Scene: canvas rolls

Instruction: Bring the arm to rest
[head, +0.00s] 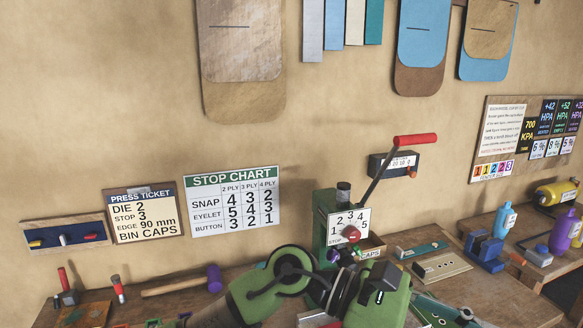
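A green hand press (325,225) stands on the bench against the wall. Its lever (381,165) slants up to the right and ends in a red handle (415,140). A white dial plate (349,229) with numbers and a red knob (351,234) is on its front. My green and black arm (270,285) comes in from the lower left, bends, and passes in front of the press's lower part. Its far link (378,300) runs off the bottom edge, and its gripper fingers do not show. My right gripper is not seen.
A stop chart (234,198) and a press ticket (145,215) hang on the wall. A mallet (180,285) lies on the bench at left. A caps bin (371,247) and flat tools (440,267) are right of the press. Bottles (503,220) stand on the right-hand bench.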

